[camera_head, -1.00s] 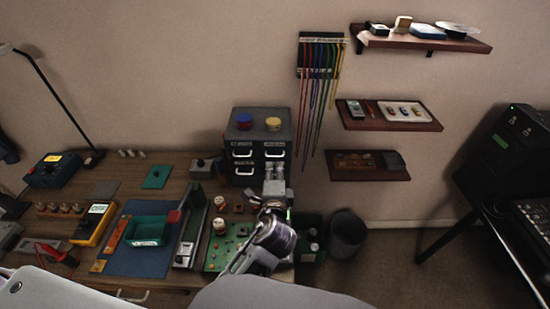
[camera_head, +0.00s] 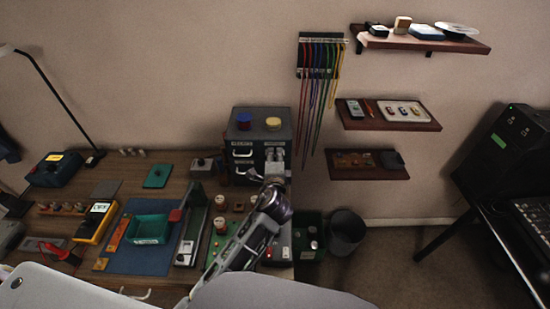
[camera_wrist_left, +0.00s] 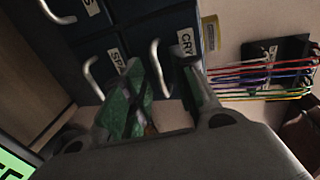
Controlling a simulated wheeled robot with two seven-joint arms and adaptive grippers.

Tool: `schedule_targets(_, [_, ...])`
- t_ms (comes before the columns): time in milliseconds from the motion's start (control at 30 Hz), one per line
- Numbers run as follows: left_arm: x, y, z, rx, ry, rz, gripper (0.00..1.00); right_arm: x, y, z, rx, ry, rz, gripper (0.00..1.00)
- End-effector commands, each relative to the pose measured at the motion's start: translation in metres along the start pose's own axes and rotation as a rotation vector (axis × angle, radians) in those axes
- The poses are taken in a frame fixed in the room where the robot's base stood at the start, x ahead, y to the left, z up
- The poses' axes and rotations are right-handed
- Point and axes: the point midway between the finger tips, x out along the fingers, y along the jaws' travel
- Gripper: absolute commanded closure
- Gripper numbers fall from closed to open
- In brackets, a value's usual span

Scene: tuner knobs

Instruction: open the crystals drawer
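The dark blue-grey drawer cabinet (camera_head: 283,133) stands at the back right of the bench, with white labels and pale handles. In the left wrist view, a label starting "CRY" (camera_wrist_left: 186,42) marks the crystals drawer, and its curved handle (camera_wrist_left: 158,66) is beside the label. The drawer looks shut. My left gripper (camera_head: 268,180) is just in front of the cabinet's right side and hides part of its lower front. In the left wrist view, my green-padded fingers (camera_wrist_left: 169,88) are apart, and the handle shows between their tips. Contact cannot be told. My right gripper is not in view.
A neighbouring drawer labelled "SPA" (camera_wrist_left: 119,60) has its own handle (camera_wrist_left: 92,78) close to my left finger. Spools and a green circuit board (camera_head: 215,245) lie near my arm. Coloured leads (camera_head: 318,75) hang on the wall right of the cabinet.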

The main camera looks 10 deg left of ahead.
Motion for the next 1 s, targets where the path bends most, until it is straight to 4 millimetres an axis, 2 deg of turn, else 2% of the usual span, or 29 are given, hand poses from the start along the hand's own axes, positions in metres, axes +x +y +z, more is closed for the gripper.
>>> schedule_targets(233, [0.0003,0.0001,0.0001,0.0,0.0,0.0,0.72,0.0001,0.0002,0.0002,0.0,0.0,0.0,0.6])
schedule_targets(467, [0.0001,0.0001,0.0001,0.0,0.0,0.0,1.0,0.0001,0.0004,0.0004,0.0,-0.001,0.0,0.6])
schedule_targets(833, [-0.0004,0.0008,0.0002,0.001,0.0,0.001,1.0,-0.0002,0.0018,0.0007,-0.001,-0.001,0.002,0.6])
schedule_targets(1000, [-0.0071,0.0026,0.0004,0.002,-0.001,0.003,1.0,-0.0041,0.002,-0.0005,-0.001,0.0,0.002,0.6])
